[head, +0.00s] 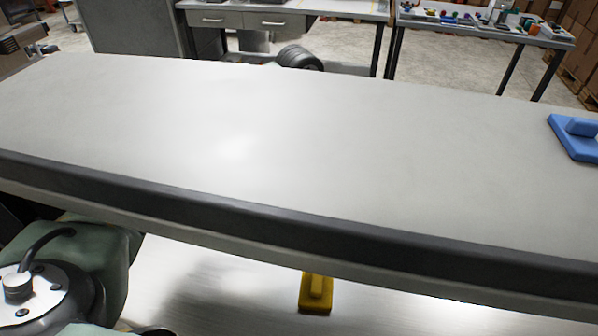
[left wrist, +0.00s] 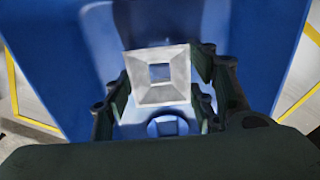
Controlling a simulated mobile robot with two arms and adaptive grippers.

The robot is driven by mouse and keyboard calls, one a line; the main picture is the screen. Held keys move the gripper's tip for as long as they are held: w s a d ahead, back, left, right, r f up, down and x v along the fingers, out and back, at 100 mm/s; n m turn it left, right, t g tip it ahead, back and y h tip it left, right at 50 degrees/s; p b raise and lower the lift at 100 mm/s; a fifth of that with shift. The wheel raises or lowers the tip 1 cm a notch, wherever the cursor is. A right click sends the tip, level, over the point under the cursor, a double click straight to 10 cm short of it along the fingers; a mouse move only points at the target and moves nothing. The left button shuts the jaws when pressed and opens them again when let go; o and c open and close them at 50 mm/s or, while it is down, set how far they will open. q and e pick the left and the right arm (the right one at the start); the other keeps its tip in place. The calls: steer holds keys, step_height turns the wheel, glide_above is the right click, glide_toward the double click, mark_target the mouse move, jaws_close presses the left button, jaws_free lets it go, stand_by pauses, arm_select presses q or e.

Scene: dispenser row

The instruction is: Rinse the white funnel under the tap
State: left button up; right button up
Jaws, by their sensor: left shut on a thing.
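The white funnel (left wrist: 144,76) shows in the left wrist view as a square, pale piece with a square hole in its middle. My left gripper (left wrist: 161,88) is shut on it, with a dark finger on each side. Behind the funnel is a large blue surface (left wrist: 60,75) with a smaller blue, square-centred part (left wrist: 168,126) just below the funnel in the picture. I cannot tell whether the funnel touches the blue thing. The head view shows neither gripper nor the funnel. No tap can be made out in either view.
A long grey counter (head: 230,130) with a dark front edge crosses the head view and is mostly bare. A blue block-like piece (head: 572,138) lies at its right end. A yellow piece (head: 316,292) is below the front edge. A table with small items (head: 485,25) stands behind.

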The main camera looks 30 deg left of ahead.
arm_select(q)
step_height(320, 180, up, 9)
steer(key=shift+f, duration=0.2)
stand_by(0.3)
